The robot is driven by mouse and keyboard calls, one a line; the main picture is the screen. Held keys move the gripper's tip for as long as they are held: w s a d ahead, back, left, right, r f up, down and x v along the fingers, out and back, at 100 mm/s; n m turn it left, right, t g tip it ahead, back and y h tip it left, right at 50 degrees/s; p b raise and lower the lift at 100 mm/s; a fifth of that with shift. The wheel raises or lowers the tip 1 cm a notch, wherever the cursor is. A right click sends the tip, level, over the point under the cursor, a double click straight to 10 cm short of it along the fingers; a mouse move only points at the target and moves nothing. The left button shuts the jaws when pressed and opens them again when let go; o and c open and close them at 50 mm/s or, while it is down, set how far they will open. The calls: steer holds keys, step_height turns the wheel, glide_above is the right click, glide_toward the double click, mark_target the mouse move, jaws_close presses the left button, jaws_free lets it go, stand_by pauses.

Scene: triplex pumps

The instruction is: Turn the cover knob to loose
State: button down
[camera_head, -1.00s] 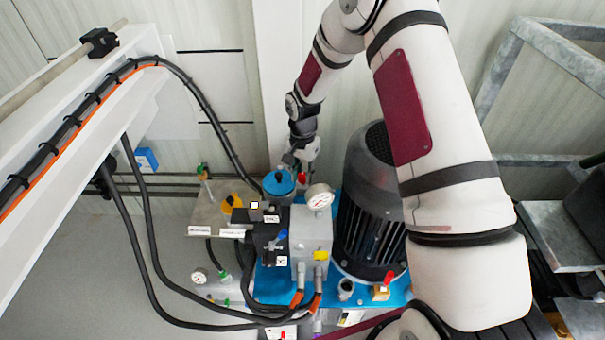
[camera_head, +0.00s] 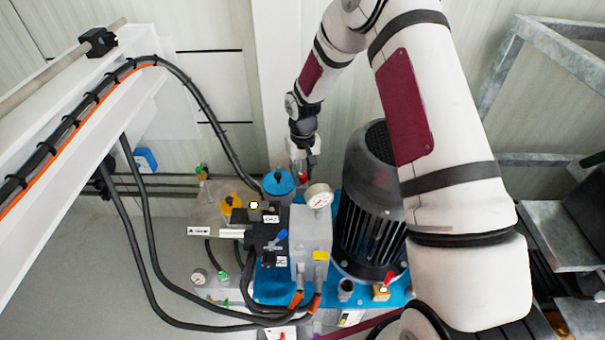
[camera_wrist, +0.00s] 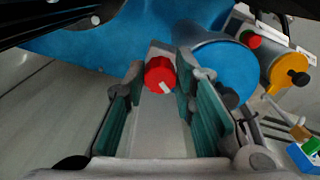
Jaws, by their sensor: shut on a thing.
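A round red knob (camera_wrist: 160,74) with a white mark, which I take as the cover knob, sits on a grey block in the wrist view. Its white mark points toward the lower right. My gripper (camera_wrist: 158,80) has its teal-padded fingers on either side of the knob, shut on it. In the head view my gripper (camera_head: 304,170) reaches down behind the pump unit, just right of the blue round cap (camera_head: 279,182). Only a small bit of the red knob (camera_head: 303,177) shows there. Finger contact is too small to see clearly.
The blue cap (camera_wrist: 228,75) stands close to the right finger in the wrist view, with a yellow knob (camera_wrist: 288,73) beyond. A large grey motor (camera_head: 372,210) stands right of my gripper. A pressure gauge (camera_head: 319,197) is in front. Black hoses run at left.

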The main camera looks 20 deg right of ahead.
mark_target(303, 175)
steer(key=n, duration=0.5)
steer(key=shift+n, duration=0.4)
steer(key=n, duration=0.5)
steer(key=shift+n+p, duration=0.3)
steer(key=shift+n, duration=0.1)
steer(key=shift+d, duration=0.1)
steer(key=c, duration=1.3)
jaws_free()
steer(key=shift+c, duration=0.2)
step_height(303, 175, up, 12)
